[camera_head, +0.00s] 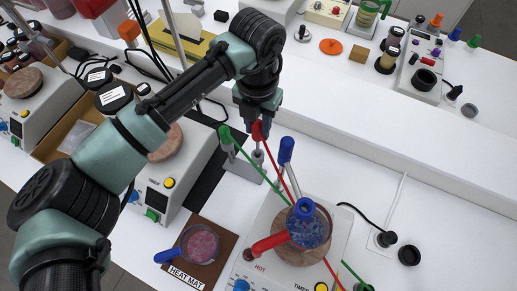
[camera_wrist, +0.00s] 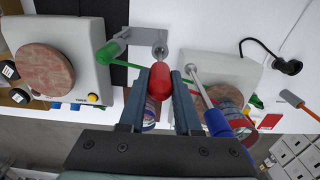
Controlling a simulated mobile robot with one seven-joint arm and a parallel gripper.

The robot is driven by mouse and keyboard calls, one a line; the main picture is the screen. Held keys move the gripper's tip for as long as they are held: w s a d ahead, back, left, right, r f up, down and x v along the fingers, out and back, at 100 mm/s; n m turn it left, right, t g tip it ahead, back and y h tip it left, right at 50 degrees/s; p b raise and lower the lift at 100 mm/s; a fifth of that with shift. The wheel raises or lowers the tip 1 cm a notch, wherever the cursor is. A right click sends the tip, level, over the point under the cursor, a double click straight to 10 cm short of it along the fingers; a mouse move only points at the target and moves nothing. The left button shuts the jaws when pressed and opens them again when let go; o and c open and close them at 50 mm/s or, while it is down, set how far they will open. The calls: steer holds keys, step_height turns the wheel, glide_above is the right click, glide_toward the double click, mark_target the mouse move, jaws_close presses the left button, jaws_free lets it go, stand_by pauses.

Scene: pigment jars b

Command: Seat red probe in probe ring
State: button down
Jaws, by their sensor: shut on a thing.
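My gripper (camera_head: 259,120) is shut on the red probe's handle, high above the bench. The red probe (camera_wrist: 160,82) shows between the two fingers in the wrist view; its lower end is hard to make out. A grey holder (camera_wrist: 142,40) stands on the bench just past it, with a small round grey socket (camera_wrist: 159,51) that looks like the probe ring. The red probe is apart from this socket in the wrist view, though the height gap is unclear. A green-handled probe (camera_head: 225,138) stands at the holder's left side.
A blue-capped grey rod (camera_head: 286,150) rises close to my gripper's right. Below is a hotplate marked HOT, with a red-handled vessel of blue contents (camera_head: 308,232). A pink-filled dish (camera_head: 200,243) sits on the heat mat (camera_head: 183,280).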

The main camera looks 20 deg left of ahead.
steer(key=shift+r+p, duration=3.2)
steer(key=shift+r, duration=1.6)
